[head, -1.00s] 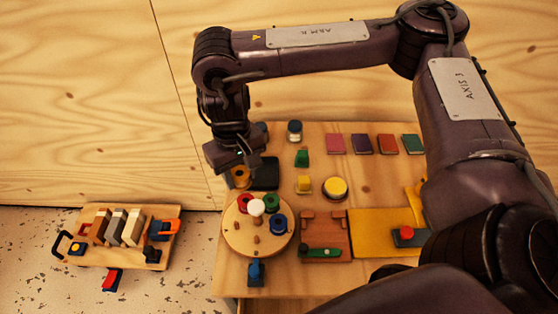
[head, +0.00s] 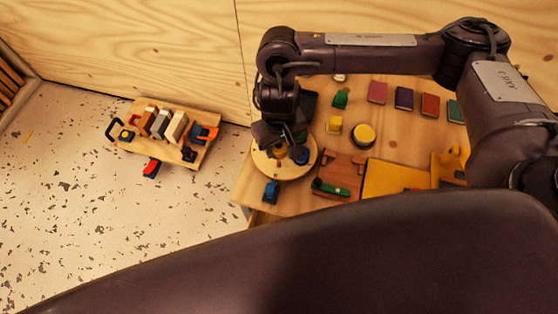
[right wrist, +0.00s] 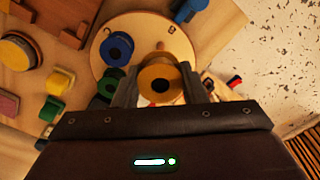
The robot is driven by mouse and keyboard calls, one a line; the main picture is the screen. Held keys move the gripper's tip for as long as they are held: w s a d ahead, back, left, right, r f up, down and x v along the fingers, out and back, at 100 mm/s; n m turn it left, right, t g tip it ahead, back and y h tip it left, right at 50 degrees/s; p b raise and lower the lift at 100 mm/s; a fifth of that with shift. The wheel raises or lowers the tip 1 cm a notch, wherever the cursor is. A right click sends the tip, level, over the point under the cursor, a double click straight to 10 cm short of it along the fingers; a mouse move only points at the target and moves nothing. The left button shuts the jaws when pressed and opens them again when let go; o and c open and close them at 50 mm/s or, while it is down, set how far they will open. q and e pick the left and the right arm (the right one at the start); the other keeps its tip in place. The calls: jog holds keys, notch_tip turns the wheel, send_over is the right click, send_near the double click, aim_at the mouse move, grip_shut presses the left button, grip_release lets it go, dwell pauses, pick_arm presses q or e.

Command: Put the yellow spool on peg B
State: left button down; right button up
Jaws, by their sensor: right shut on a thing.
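In the right wrist view, my right gripper (right wrist: 160,92) is shut on the yellow spool (right wrist: 160,68), one finger on each side of it. The spool is over the near part of the round wooden board (right wrist: 148,22); I cannot tell its height above it. A small mark that looks like a B (right wrist: 172,28) shows near the board's rim. A blue spool (right wrist: 117,48) is on the board, with a green one (right wrist: 104,88) beside the finger. My left gripper is not in view.
In the head view, a yellow round block (head: 363,134), a green tool on a brown tray (head: 342,163) and a blue clip (head: 271,191) are close to the board. A small rack of blocks (head: 165,124) stands left of the table. My own dark body covers the bottom.

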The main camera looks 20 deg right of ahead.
aim_at(279, 162)
notch_tip(279, 162, down, 4)
jog(key=shift+f+b, duration=0.2)
jog(key=shift+b, duration=0.4)
notch_tip(279, 162, down, 3)
jog(key=shift+f+b, duration=0.2)
jog(key=shift+b, duration=0.65)
jog(key=o, duration=0.7)
jog(key=shift+f, duration=0.15)
